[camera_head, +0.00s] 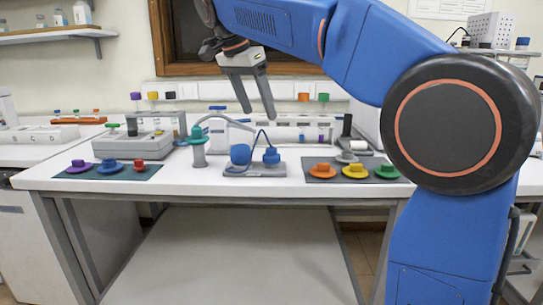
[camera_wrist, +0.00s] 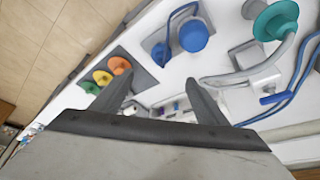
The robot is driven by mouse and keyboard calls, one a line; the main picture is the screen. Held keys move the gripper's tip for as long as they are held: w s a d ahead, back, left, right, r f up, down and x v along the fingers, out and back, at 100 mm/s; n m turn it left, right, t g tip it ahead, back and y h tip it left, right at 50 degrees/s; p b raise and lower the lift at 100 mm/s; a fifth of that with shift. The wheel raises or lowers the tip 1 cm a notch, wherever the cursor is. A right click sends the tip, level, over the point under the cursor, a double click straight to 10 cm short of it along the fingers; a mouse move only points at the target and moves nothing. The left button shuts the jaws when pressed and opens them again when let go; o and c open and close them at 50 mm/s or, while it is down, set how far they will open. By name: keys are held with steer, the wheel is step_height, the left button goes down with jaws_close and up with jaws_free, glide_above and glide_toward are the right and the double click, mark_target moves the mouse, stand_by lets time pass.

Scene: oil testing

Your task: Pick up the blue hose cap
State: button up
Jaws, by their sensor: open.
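Two blue cap-like pieces stand on a grey base (camera_head: 255,170) at the table's middle. The larger, rounded one (camera_head: 240,155) is on the left, and a smaller knobbed one (camera_head: 271,156) is on the right; a thin blue hose arches between them. The wrist view shows the larger (camera_wrist: 193,36) and smaller (camera_wrist: 160,53) pieces near the top. I cannot tell for certain which is the hose cap. My gripper (camera_head: 258,113) is open and empty, pointing down and raised above them in the head view. It also shows in the wrist view (camera_wrist: 157,80).
A teal-topped post (camera_head: 197,133) with a curved grey hose stands just left. A dark mat with orange (camera_head: 322,170), yellow and green caps is at right; another with purple, blue (camera_head: 109,166) and red caps is at left. Instruments line the back. The table's front strip is clear.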

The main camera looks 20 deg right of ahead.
mark_target(271, 148)
steer(key=x, duration=1.4)
steer(key=shift+w+f, duration=0.15)
steer(key=shift+f, duration=0.15)
steer(key=c, duration=1.1)
steer(key=shift+r, duration=0.1)
step_height(271, 148, up, 10)
steer(key=shift+f, duration=0.1)
